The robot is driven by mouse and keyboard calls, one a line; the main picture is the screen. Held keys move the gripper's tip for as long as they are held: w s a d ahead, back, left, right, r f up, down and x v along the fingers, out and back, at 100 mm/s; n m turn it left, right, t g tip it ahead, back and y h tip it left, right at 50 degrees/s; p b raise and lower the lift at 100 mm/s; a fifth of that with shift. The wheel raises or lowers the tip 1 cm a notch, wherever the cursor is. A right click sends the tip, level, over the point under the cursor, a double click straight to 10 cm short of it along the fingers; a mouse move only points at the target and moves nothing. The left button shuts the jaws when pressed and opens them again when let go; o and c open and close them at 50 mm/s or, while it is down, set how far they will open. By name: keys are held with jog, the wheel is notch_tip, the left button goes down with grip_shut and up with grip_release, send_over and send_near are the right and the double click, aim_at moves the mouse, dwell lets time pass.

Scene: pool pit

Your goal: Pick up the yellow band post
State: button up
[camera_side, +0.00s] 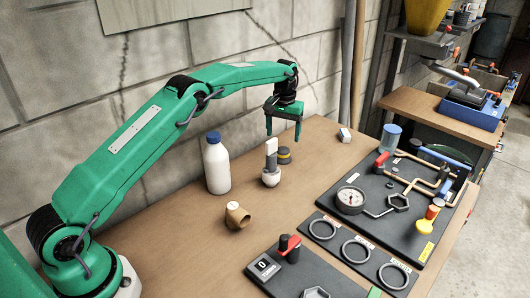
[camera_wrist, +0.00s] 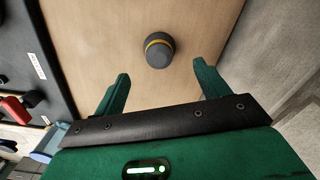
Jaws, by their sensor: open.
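The yellow band post (camera_side: 284,155) is a short dark grey cylinder with a yellow band around it. It stands upright on the wooden table, just behind a white knobbed object. In the wrist view the post (camera_wrist: 159,50) shows alone on bare wood, a little beyond the fingertips and between their lines. My gripper (camera_side: 283,136) is open and empty, fingers pointing down, above the post. In the wrist view both fingers of my gripper (camera_wrist: 161,70) are spread apart, with nothing between them.
The white object (camera_side: 271,176) stands close in front of the post. A white bottle with a blue cap (camera_side: 217,168) and a brown pipe elbow (camera_side: 237,216) are to the left. A black panel with gauge and pipes (camera_side: 375,225) lies to the right. A small white-blue block (camera_side: 344,135) sits behind.

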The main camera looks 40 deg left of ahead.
aim_at(283, 148)
jog(key=shift+w+f, duration=0.15)
jog(key=shift+f, duration=3.8)
jog(key=shift+r, duration=0.1)
jog(key=c, duration=1.2)
jog(key=shift+c, duration=0.2)
jog(key=shift+r, duration=0.1)
jog(key=shift+r, duration=1.3)
jog(key=shift+d+r, duration=0.3)
jog(key=shift+r, duration=0.5)
jog(key=s+d+r, duration=0.5)
jog(key=d+r, duration=0.1)
jog(key=d, duration=0.4)
jog(key=shift+r, duration=0.3)
